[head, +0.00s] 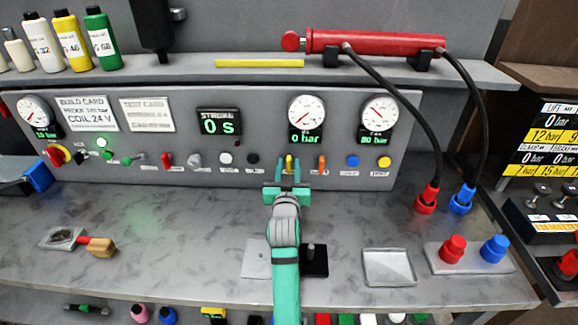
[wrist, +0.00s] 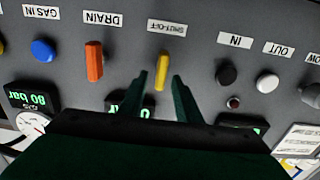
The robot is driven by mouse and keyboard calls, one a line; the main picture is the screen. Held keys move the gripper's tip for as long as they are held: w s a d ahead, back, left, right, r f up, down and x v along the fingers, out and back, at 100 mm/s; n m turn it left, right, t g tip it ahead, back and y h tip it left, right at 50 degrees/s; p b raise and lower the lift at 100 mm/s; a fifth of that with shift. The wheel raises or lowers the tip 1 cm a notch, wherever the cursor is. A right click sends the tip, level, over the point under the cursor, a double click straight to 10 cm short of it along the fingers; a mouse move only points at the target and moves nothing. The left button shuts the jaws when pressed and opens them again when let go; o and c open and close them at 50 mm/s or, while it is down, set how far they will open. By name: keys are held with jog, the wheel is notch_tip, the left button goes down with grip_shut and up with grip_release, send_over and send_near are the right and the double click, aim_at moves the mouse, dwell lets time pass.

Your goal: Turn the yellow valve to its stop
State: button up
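The yellow valve (head: 289,161) is a small lever handle on the grey panel, below the 0 bar gauge. In the wrist view, which shows the panel upside down, the yellow valve (wrist: 161,70) stands about upright by the SHUT-OFF label (wrist: 166,27). My gripper (head: 288,172) is open in front of it. In the wrist view my gripper (wrist: 160,77) has one finger on each side of the lever, with a gap visible on both sides. I cannot tell how deep the fingertips reach along the lever. The lever's base is partly hidden in the head view.
An orange DRAIN lever (wrist: 94,61) sits close beside the valve, and a black IN knob (wrist: 227,74) is on the other side. A blue GAS IN knob (wrist: 43,50) is farther along. Two hoses end in red and blue couplings (head: 461,199) at right.

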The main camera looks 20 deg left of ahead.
jog(key=shift+w+a, duration=0.15)
jog(key=shift+w, duration=0.1)
grip_shut()
